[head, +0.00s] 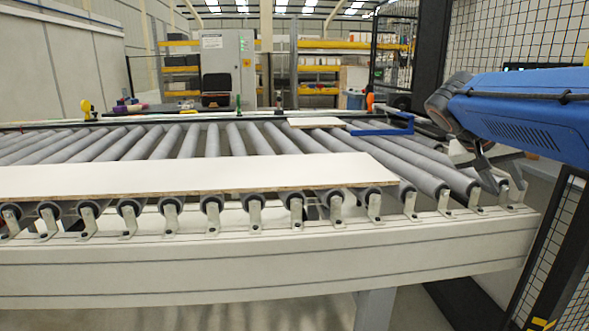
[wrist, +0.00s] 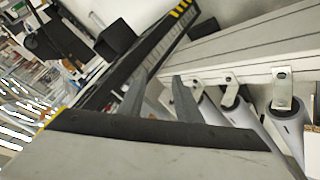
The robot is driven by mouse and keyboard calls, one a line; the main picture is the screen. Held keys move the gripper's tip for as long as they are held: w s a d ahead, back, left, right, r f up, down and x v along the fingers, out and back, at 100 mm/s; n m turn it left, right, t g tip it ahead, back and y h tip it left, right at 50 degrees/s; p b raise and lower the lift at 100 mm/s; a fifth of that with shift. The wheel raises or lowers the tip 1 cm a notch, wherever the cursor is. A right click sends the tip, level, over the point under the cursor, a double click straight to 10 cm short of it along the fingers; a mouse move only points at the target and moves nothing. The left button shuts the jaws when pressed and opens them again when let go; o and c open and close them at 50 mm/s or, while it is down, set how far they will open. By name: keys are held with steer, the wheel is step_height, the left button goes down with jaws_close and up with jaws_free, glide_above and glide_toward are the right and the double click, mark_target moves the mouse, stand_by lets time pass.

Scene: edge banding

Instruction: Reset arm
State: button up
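My gripper (head: 500,172) hangs at the right end of the roller conveyor, below my blue arm. In the wrist view, its two dark fingers (wrist: 158,84) stand apart with nothing between them. A long white board (head: 190,176) lies flat on the rollers at the front left, well away from my gripper. A smaller pale board (head: 315,122) lies at the far side of the rollers.
The grey rollers (head: 236,140) sit in a pale conveyor frame (head: 240,270), close to my gripper. A black mesh fence (head: 562,250) stands at the right. A blue bracket (head: 385,131) is at the far side. Shelves and a cabinet (head: 228,62) stand behind.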

steer(key=s+a+f+n+t+y, duration=0.1)
steer(key=s+a+f+n+y, duration=0.3)
steer(key=s+a+f, duration=0.5)
steer(key=s+a+f+n+t+y, duration=0.1)
steer(key=s+a+f+n+y, duration=0.3)
steer(key=s+a+f, duration=0.4)
steer(key=a+f+y, duration=0.1)
steer(key=a+f, duration=0.2)
steer(key=f, duration=0.3)
steer(key=shift+s+f+t, duration=0.3)
steer(key=shift+s+t, duration=0.1)
